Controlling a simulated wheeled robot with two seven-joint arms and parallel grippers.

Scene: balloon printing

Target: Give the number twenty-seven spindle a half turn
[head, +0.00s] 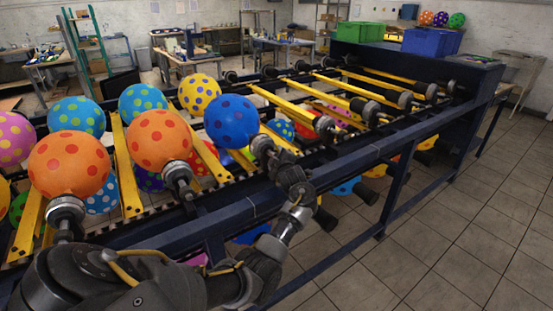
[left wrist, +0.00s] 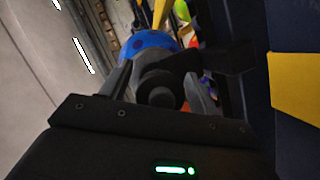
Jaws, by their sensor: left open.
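A blue balloon with purple dots (head: 231,121) sits on a dark spindle (head: 262,146) at the near side of the conveyor. I cannot read a number on any spindle. My left gripper (head: 285,168) is open at the outer end of this spindle, with my arm reaching up from the lower left. In the left wrist view, dark spindle parts (left wrist: 162,88) show between the gripper's grey fingers, with the blue balloon (left wrist: 150,42) behind. Whether the fingers touch the spindle is not clear. My right gripper is not in view.
Orange balloons with red dots (head: 160,139) sit on neighbouring spindles to the left. Bare spindles (head: 327,126) and yellow bars (head: 280,101) continue to the right. The dark blue conveyor rail (head: 345,155) runs beside my gripper. Tiled floor (head: 440,240) at the right is clear.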

